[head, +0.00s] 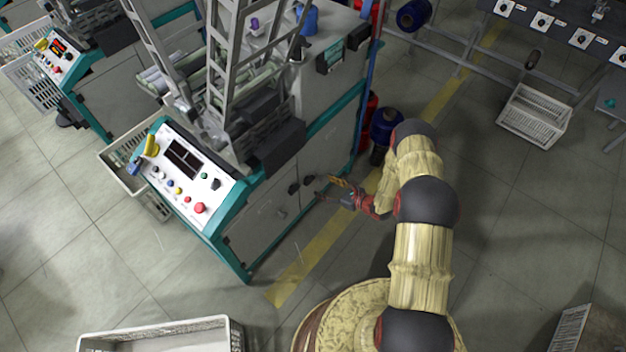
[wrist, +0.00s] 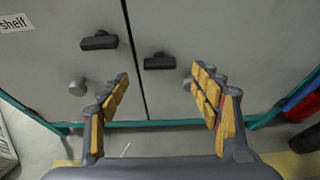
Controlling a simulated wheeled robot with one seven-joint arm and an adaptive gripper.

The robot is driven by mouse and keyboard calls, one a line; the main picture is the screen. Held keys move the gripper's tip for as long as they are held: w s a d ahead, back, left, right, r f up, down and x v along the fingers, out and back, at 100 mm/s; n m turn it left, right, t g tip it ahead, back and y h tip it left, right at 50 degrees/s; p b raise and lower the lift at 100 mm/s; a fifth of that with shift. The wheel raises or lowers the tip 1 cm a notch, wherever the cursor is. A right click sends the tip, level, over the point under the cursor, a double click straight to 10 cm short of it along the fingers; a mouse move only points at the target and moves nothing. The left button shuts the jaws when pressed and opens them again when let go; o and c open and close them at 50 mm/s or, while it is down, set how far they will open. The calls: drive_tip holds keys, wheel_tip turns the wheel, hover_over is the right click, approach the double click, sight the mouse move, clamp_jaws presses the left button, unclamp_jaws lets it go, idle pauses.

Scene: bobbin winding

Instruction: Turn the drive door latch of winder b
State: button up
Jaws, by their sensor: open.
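The near winder (head: 262,225) has a grey cabinet with a teal frame; I cannot read which letter it bears. Its two doors meet at a vertical seam. In the wrist view a dark bar latch (wrist: 99,41) is on the left door and another dark bar latch (wrist: 159,61) is on the right door, just beside the seam. Both lie about level. I cannot tell which one is the drive door latch. My gripper (head: 326,187) is open and empty in front of the doors. Its fingers (wrist: 160,82) are spread below the right latch in the wrist view, apart from it.
Round grey knobs (wrist: 78,87) and (wrist: 188,84) stick out low on the doors. A "shelf" label (wrist: 14,23) is on the left door. A white crate (head: 535,115) and blue spools (head: 386,125) stand beyond. A pale bin (head: 160,335) is at the bottom. Open floor lies right of my arm.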

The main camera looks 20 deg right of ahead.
sight(311, 181)
drive_tip(key=b+x, duration=0.2)
drive_tip(key=x, duration=0.5)
drive_tip(key=shift+f+b, duration=0.15)
drive_tip(key=shift+b, duration=0.15)
drive_tip(key=shift+c, duration=0.5)
drive_tip(key=c, duration=1.1)
